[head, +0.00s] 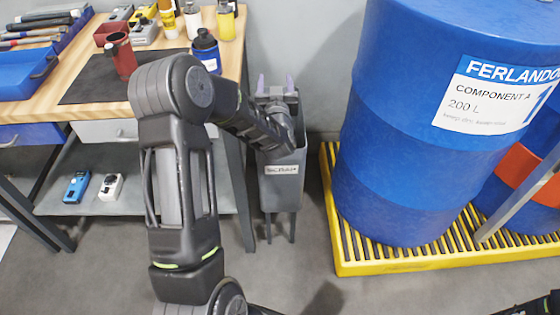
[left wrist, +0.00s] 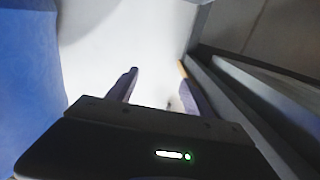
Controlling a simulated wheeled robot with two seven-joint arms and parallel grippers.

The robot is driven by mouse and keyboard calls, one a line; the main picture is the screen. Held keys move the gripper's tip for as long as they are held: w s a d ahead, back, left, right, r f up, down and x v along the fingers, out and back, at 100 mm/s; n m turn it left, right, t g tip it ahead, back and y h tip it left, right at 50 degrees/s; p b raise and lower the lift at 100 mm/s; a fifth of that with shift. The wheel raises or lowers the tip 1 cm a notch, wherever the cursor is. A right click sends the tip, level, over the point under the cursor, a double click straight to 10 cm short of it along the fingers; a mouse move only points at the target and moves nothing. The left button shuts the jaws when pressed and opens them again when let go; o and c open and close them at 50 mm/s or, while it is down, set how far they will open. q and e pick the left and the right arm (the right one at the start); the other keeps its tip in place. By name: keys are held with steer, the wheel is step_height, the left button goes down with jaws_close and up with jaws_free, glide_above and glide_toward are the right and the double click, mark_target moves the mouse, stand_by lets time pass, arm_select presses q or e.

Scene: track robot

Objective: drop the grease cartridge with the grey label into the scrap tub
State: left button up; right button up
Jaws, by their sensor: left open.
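The scrap tub (head: 282,186) is a grey bin with a SCRAP label, standing between the workbench and the blue drum. My left arm reaches over it from the left. My left gripper (head: 276,82) is at the tub's top, its two fingers apart and pointing toward the wall. In the left wrist view the left gripper (left wrist: 158,90) is open, with no object clearly held between the fingers. I cannot make out a grease cartridge with a grey label in either view. The inside of the tub is mostly hidden by my arm and gripper.
A workbench (head: 88,85) at the left holds bottles, a red cylinder (head: 120,57), a blue bottle (head: 206,50) and a blue tray (head: 25,75). A large blue drum (head: 400,150) stands on a yellow pallet (head: 345,255) at the right. Floor in front of the tub is clear.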

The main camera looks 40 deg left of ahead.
arm_select(q)
steer(key=v, duration=0.7)
steer(key=shift+s+d, duration=0.25)
steer(key=shift+s, duration=0.05)
stand_by(0.6)
